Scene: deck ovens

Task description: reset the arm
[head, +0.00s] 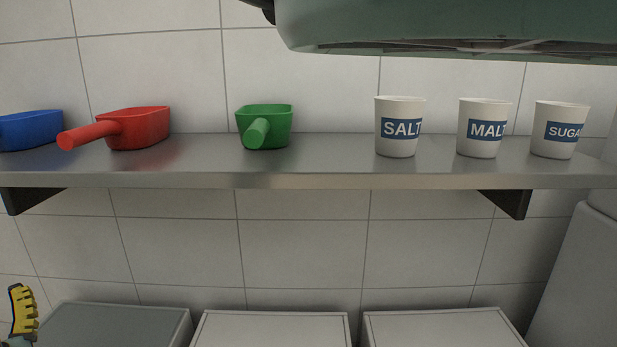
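At the lower left edge of the head view is a small yellow and black ribbed piece (22,312) that looks like one finger of my gripper. The rest of the gripper is cut off by the frame, so its opening does not show. I see nothing held. The piece is below the shelf and in front of the tiled wall, left of a grey-topped box. The rest of my arm cannot be made out.
A steel shelf (330,180) carries a blue scoop (30,130), a red scoop (138,128), a green scoop (275,125), and SALT (398,145), MALT (478,148) and SUGAR (556,148) cups. A grey-green body (450,25) overhangs the upper right. Grey (115,325) and white (275,328) lids stand below.

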